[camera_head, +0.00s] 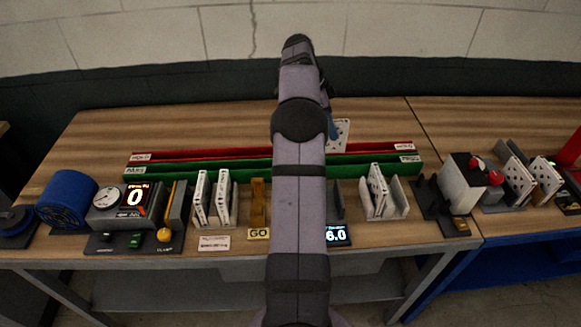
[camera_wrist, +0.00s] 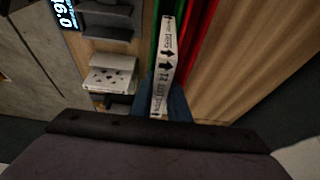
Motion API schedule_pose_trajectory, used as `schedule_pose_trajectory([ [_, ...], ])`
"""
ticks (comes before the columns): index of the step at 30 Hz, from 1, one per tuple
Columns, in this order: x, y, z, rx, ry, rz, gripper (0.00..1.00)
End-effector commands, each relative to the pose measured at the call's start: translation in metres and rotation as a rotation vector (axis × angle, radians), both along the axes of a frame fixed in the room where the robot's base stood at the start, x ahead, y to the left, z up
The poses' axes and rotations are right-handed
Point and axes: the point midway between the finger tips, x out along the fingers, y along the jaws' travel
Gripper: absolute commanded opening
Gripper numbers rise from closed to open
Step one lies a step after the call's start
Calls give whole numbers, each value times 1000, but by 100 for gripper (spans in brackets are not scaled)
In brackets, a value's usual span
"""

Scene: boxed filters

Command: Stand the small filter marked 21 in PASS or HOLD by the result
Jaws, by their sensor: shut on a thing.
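My gripper (camera_wrist: 163,110) is shut on a slim white filter (camera_wrist: 165,65); its narrow edge shows arrows and small print, and I cannot read its number surely. In the head view the held filter (camera_head: 342,135) shows a dotted white face beside my arm, behind the rails. The green rail (camera_head: 250,174), seemingly labelled PASS, lies in front of the red rail (camera_head: 230,154), seemingly HOLD. In the wrist view the filter overlaps the green rail (camera_wrist: 154,38), beside the red rail (camera_wrist: 203,35); whether it touches either is unclear.
White filters stand in a left rack (camera_head: 215,205) and a right grey rack (camera_head: 398,203). A gauge unit (camera_head: 122,200) showing 0, a blue roll (camera_head: 68,198) and a GO plate (camera_head: 258,233) line the front. The wooden table behind the rails is clear.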

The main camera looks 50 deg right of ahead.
Motion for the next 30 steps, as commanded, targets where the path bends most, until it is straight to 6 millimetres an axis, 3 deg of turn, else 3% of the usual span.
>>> schedule_pose_trajectory([
  [10, -1, 1, -47, 3, 3, 2, 0],
  [20, -1, 0, -61, 2, 2, 1, 0],
  [30, -1, 1, -93, 2, 2, 2, 0],
])
